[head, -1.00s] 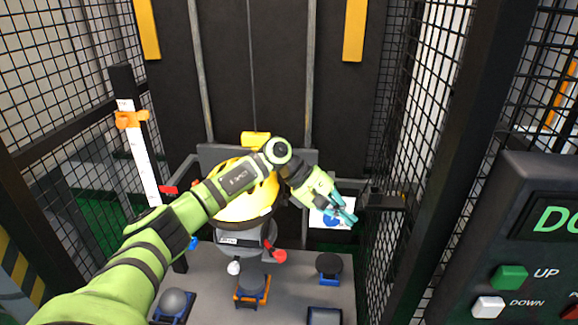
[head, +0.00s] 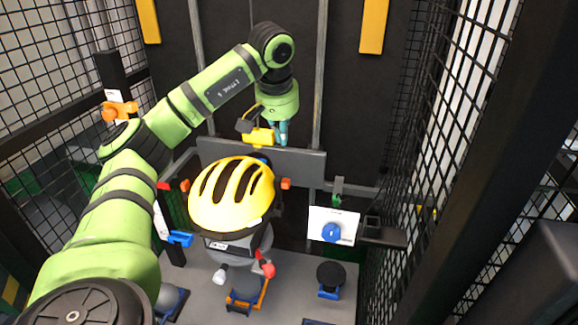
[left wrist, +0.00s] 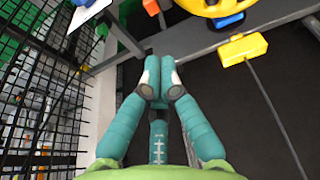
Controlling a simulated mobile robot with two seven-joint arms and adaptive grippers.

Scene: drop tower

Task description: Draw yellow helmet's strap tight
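The yellow helmet (head: 232,196) with black slots sits on a grey head form in the head view. Below its front rim hang a red piece (head: 265,268) and a pale piece (head: 221,274); I cannot tell which belongs to the strap. My left gripper (head: 283,133) is behind the helmet and to its right, pointing down, apart from it. In the left wrist view its teal fingers (left wrist: 161,84) meet at the tips with nothing visible between them. The helmet's edge (left wrist: 205,8) and a blue part (left wrist: 229,20) show at the top there. My right gripper is out of view.
Mesh walls flank both sides.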

